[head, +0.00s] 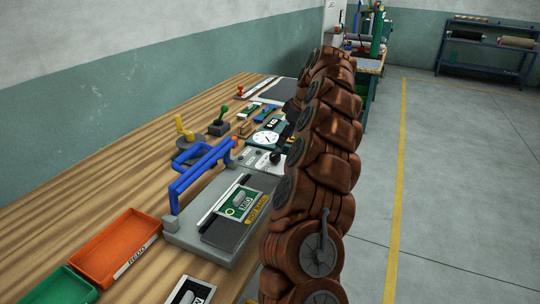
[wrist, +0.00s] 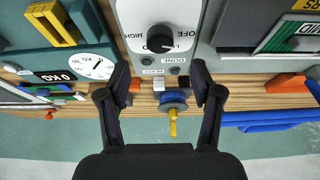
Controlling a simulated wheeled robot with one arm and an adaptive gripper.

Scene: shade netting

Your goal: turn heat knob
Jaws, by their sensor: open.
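The heat knob (wrist: 160,40) is a round black dial with a pale mark, on a white panel (wrist: 160,14) with printed lettering. It sits at the upper middle of the wrist view. In the head view the black knob (head: 276,157) shows on a light box beside my arm, partly close to its edge. My gripper (wrist: 160,68) is open and empty. Its two dark fingers are spread on either side of the panel's lower part, with the knob above and between the tips in the picture. The fingers look apart from the knob; the exact gap cannot be told.
A white round dial (head: 265,138) stands beside the knob box. A sealer-like machine with a blue handle (head: 196,172) is on the near side. An orange tray (head: 104,238) and green tray (head: 58,287) lie at the bench's front. The floor right of my arm is clear.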

